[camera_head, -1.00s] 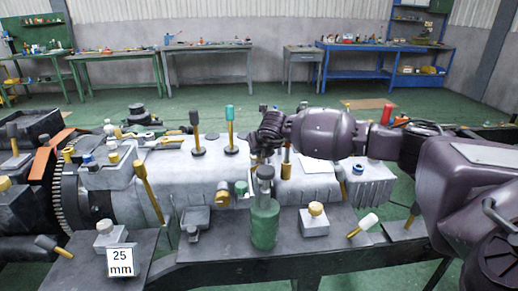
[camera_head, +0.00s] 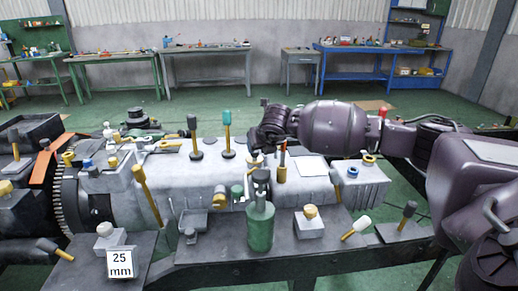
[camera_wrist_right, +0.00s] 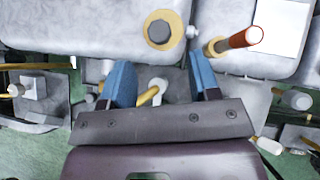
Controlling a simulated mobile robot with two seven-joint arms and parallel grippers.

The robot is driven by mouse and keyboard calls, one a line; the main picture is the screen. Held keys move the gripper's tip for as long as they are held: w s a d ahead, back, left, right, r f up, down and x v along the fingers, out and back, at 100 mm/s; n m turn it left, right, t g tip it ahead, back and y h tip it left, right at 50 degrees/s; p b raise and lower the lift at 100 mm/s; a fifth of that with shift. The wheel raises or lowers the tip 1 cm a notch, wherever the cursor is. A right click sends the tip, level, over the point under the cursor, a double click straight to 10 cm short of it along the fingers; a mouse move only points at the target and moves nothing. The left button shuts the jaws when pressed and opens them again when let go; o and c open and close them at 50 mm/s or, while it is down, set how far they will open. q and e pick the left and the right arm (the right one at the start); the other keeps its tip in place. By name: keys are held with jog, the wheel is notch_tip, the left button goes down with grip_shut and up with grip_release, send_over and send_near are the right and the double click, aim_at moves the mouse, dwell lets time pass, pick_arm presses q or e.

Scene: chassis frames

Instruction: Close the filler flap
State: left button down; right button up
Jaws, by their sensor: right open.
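No part is clearly recognisable as the filler flap. On the grey housing (camera_head: 180,192), a round gold ring with a dark grey centre (camera_wrist_right: 163,30) shows in the right wrist view, beyond my fingertips. My right gripper (camera_wrist_right: 158,66) is open, its two blue fingers apart over the housing. A short gold lever with a pale end (camera_wrist_right: 150,95) shows between and below the fingers; I cannot tell whether they touch it. My left gripper is in neither view.
A gold post with an orange-red top (camera_wrist_right: 240,40) stands close by the right finger. A white plate (camera_head: 310,168) lies to its right. A green bottle-shaped part (camera_head: 260,226) stands in front. Several upright gold handles (camera_head: 227,130) rise from the housing.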

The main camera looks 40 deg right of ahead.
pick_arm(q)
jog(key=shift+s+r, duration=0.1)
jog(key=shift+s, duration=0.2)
pick_arm(e)
jog(key=v, duration=0.3)
jog(key=shift+s+r, duration=0.3)
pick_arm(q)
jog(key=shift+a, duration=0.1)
